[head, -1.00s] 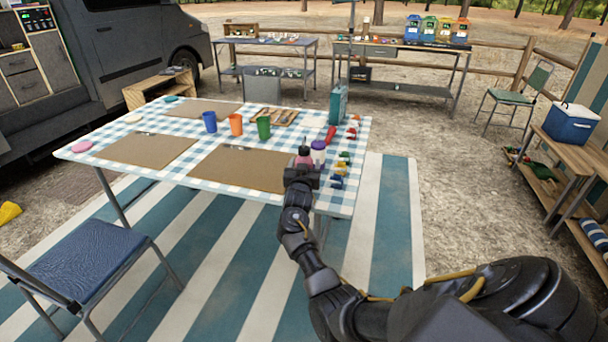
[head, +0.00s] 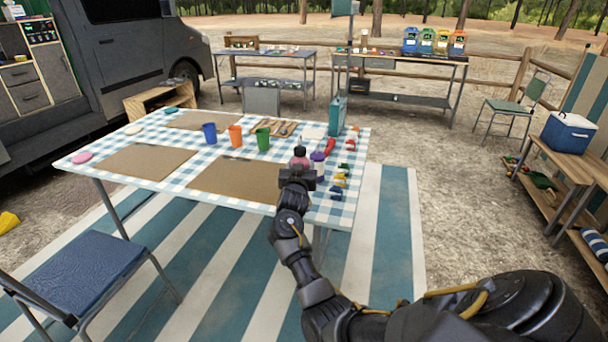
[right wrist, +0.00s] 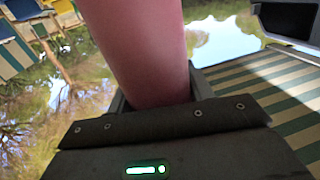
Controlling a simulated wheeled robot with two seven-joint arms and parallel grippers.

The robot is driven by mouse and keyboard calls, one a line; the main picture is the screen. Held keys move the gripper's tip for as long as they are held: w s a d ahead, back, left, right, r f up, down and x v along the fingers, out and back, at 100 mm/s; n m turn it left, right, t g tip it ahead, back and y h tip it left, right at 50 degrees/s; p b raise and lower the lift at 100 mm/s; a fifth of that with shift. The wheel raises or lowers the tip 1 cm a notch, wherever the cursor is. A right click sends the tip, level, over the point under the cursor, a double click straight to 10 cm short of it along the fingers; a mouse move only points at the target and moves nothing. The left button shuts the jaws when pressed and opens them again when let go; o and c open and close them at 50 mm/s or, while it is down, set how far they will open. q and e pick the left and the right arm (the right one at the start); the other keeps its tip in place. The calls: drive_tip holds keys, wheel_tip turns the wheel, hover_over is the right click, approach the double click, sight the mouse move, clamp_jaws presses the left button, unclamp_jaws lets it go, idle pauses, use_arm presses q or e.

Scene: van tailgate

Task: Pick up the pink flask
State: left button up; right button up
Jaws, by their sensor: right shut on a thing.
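The pink flask (head: 299,156) is at the near right part of the checked table, just beyond my right gripper (head: 298,172). My right gripper is shut on it. In the right wrist view the pink flask (right wrist: 140,50) fills the upper middle and stands between the fingers, which are mostly hidden behind the gripper body. In the head view the wrist hides the flask's lower part, and I cannot tell for sure whether its base is clear of the table. My left gripper is not in view.
A purple flask (head: 318,168) with a white cap stands close to the right of the pink flask. Several small coloured items lie along the table's right edge. Blue (head: 209,133), orange (head: 235,136) and green (head: 263,140) cups stand farther back. A brown placemat (head: 236,178) lies left of the gripper.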

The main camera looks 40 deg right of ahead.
sight(292, 162)
drive_tip(key=a+r, duration=0.1)
drive_tip(key=r, duration=0.1)
drive_tip(key=a+r, duration=0.2)
drive_tip(key=shift+s+a+r, duration=0.15)
drive_tip(key=shift+a+r, duration=0.15)
drive_tip(key=shift+r, duration=0.05)
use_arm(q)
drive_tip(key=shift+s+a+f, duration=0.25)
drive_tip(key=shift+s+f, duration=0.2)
use_arm(e)
drive_tip(key=a+r, duration=0.3)
drive_tip(key=a, duration=0.5)
drive_tip(key=shift+s+a+r, duration=0.25)
drive_tip(key=shift+s+a, duration=0.15)
drive_tip(key=shift+s, duration=0.05)
